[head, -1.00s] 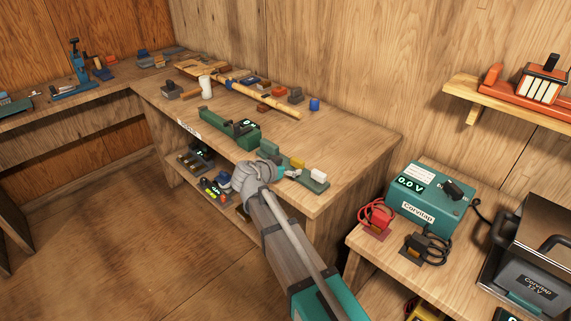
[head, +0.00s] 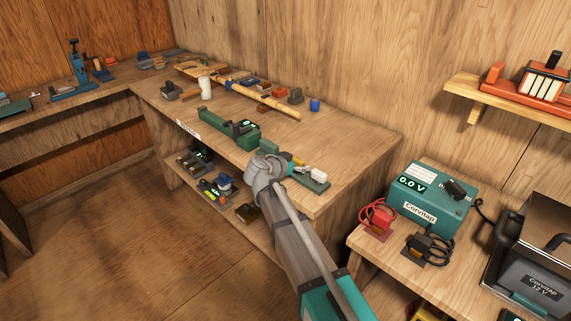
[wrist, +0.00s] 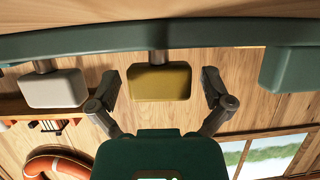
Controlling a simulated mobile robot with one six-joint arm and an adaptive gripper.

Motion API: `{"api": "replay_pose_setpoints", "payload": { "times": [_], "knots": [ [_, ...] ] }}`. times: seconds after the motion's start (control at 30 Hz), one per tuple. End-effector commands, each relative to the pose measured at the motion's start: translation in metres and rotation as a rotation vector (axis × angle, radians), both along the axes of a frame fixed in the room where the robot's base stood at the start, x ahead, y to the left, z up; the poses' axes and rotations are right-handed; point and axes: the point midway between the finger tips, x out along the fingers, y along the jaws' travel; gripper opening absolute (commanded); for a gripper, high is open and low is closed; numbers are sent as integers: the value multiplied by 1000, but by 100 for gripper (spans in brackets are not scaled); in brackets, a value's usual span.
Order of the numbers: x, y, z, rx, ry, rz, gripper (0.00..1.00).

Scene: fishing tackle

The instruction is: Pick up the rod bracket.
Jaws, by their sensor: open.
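A green bar (head: 318,185) lies near the front right edge of the bench, and it crosses the top of the wrist view (wrist: 230,40). Blocks on short posts sit along it: a white block (wrist: 52,88), a yellow block (wrist: 160,82) and a green block (wrist: 290,70). I cannot tell for sure whether this bar is the rod bracket. My gripper (wrist: 159,80) is open, with one finger on each side of the yellow block and gaps at both sides. In the head view my arm hides part of the bar.
A green device (head: 238,133) with a display lies left of the bar. A long wooden rod (head: 270,106) and small items lie at the back. A teal power box (head: 430,195) stands on the lower right bench. The bench's right end is clear.

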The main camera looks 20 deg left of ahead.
Motion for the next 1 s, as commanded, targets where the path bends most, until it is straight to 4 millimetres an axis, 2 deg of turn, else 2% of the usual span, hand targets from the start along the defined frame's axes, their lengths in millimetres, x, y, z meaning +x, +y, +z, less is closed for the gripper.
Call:
{"api": "replay_pose_setpoints", "payload": {
  "times": [0.27, 0.73, 1.0],
  "knots": [
    [0, 0, 0, 0, 0, 0, 98],
    [0, -1, 0, 0, 0, -2, 11],
    [0, -1, 0, 1, 0, -1, 9]
  ]
}}
